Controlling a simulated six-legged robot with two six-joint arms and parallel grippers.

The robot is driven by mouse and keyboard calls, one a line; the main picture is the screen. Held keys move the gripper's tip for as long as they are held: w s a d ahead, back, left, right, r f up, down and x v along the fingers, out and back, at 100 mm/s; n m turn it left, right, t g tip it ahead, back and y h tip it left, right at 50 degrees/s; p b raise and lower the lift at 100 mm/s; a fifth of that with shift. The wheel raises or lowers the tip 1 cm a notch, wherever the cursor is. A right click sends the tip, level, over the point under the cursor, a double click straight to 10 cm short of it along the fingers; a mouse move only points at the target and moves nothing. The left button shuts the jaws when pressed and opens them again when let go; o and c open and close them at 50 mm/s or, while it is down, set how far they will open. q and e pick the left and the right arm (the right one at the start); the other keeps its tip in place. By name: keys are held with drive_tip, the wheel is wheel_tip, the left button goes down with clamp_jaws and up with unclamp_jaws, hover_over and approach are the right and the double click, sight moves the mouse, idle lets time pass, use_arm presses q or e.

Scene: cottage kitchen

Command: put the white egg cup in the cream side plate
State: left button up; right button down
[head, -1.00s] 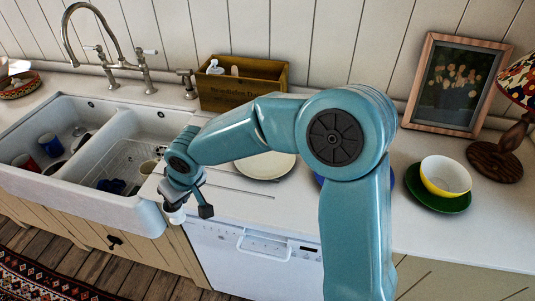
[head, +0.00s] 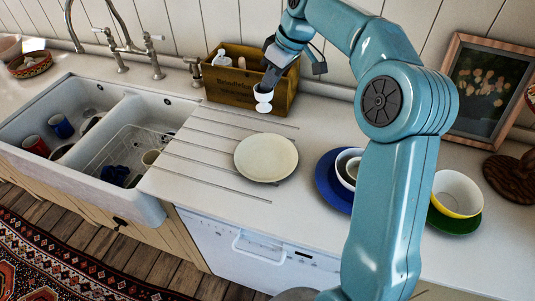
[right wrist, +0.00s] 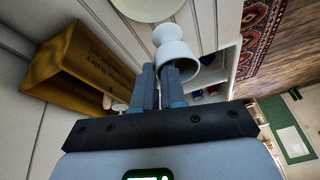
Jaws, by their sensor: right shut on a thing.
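The white egg cup (head: 263,96) is held in my right gripper (head: 272,77), in the air in front of the wooden box and beyond the plate. In the right wrist view the egg cup (right wrist: 174,52) sits between the two fingertips of my right gripper (right wrist: 168,78). The cream side plate (head: 266,158) lies empty on the ribbed drainboard, apart from the egg cup. Part of the plate (right wrist: 150,8) shows at the top of the right wrist view. My left gripper is not in view.
The wooden box (head: 228,86) with bottles stands behind the egg cup. A blue plate (head: 327,182) with bowls is right of the side plate. A yellow-white bowl (head: 458,190) sits on a green plate (head: 455,222). The double sink (head: 118,115) is at left.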

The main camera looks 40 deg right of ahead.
wheel_tip(320, 180, down, 19)
drive_tip(key=shift+s+d+f+p, duration=0.1)
drive_tip(key=shift+d+p, duration=0.05)
drive_tip(key=shift+p, duration=0.4)
drive_tip(key=shift+d+f, duration=0.1)
drive_tip(key=shift+f, duration=0.2)
drive_tip(key=shift+r, duration=0.1)
drive_tip(key=shift+f+b, duration=0.3)
drive_tip(key=shift+b, duration=0.1)
drive_tip(key=c, duration=1.2)
unclamp_jaws()
